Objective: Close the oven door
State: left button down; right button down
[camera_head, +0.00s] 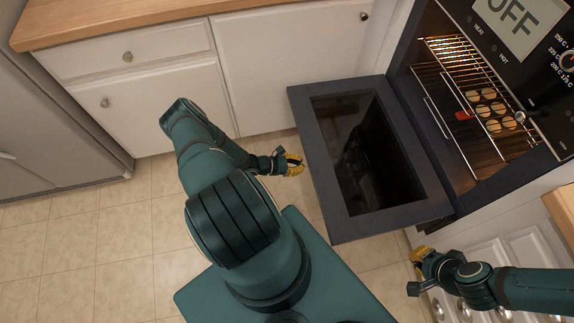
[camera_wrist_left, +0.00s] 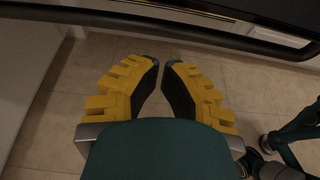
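The oven door (camera_head: 318,160) is a dark framed panel with a glass window, folded down and open from the oven (camera_head: 480,110). Its free edge points left. In the left wrist view, a dark edge and bar, likely the door's (camera_wrist_left: 170,25), cross the top. My left gripper (camera_head: 296,163) is beside the door's free edge; contact cannot be told. Its yellow fingers (camera_wrist_left: 162,64) show a narrow gap with nothing between them. My right gripper (camera_head: 418,256) is near the door's lower right corner, apart from it; its finger opening is unclear.
Inside the lit oven, a rack (camera_head: 445,75) holds several round pieces on a tray (camera_head: 490,112). White cabinets (camera_head: 290,65) under a wooden counter (camera_head: 120,20) stand behind the door. Tiled floor (camera_head: 90,245) is clear at left. White drawers (camera_head: 525,255) are at lower right.

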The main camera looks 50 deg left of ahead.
pick_arm(q)
jog(key=shift+w+d+r, duration=0.1)
jog(key=shift+w+r, duration=0.15)
jog(key=shift+r, duration=0.35)
jog(key=shift+w+d+r, duration=0.15)
jog(key=shift+w+r, duration=0.05)
jog(key=shift+r, duration=0.35)
jog(key=shift+w+d+r, duration=0.1)
jog(key=shift+w+r, duration=0.15)
jog(key=shift+r, duration=0.35)
pick_arm(e)
jog(key=shift+f, duration=0.25)
